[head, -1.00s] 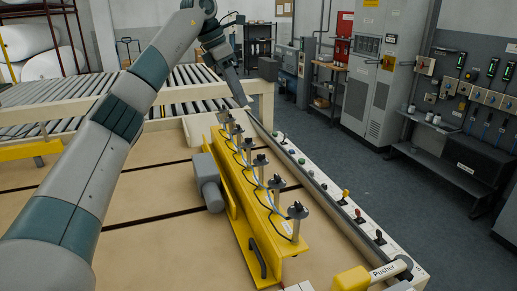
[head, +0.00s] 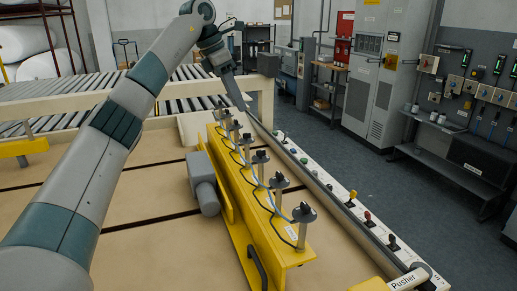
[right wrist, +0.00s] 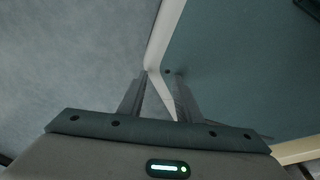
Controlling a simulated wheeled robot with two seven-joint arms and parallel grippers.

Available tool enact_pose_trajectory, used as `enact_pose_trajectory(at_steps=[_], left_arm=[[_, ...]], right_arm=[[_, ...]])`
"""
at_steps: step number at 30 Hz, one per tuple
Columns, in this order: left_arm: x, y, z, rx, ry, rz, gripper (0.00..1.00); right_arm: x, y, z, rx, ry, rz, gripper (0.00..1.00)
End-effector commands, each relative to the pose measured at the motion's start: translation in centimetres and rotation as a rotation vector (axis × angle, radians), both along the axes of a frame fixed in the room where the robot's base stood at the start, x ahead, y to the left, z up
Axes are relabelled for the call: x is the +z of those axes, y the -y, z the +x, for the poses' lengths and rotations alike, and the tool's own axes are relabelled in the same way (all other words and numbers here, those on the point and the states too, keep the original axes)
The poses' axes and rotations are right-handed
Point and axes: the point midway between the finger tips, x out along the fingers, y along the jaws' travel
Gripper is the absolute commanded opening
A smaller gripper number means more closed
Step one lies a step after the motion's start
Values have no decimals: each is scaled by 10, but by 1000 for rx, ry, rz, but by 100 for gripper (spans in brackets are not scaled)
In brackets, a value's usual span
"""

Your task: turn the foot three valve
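A yellow beam (head: 262,215) lies across the tan table and carries a row of several upright feet with dark round tops. The nearest foot (head: 303,212) is at the beam's close end; another foot (head: 261,157) stands near the middle and the farthest foot (head: 220,111) at the far end. Foot numbers are not readable, so I cannot tell which is foot three. My left gripper (head: 243,104) points down beside the beam's far end, near the rail; its finger opening is not clear. My right gripper (right wrist: 160,97) shows in the right wrist view with fingers apart and nothing between them.
A pale control rail (head: 340,205) with buttons and coloured levers runs along the beam's right. A part labelled Pusher (head: 403,281) is at the near right. A grey motor (head: 203,182) is on the beam's left. Rollers (head: 60,105) lie behind; open floor is right.

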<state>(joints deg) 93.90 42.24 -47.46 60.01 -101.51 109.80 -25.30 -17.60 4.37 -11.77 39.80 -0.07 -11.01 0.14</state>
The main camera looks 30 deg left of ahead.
Motion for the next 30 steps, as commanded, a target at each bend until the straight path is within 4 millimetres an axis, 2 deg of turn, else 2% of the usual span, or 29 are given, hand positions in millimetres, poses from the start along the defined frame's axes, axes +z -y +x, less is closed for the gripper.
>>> enact_pose_trajectory(at_steps=[8,14,20,27,30], left_arm=[[0,0,0,0,0,0,30],[-9,3,3,0,-2,1,30],[-30,9,9,0,-3,1,30],[-68,20,21,-2,-3,1,30],[-85,24,26,-1,-3,0,30]], right_arm=[[1,0,-1,0,-1,0,31],[1,2,-5,0,-12,-4,31],[3,5,-16,-2,-38,-10,31],[8,14,-44,-5,-101,-26,31],[12,16,-47,-6,-107,-29,31]])
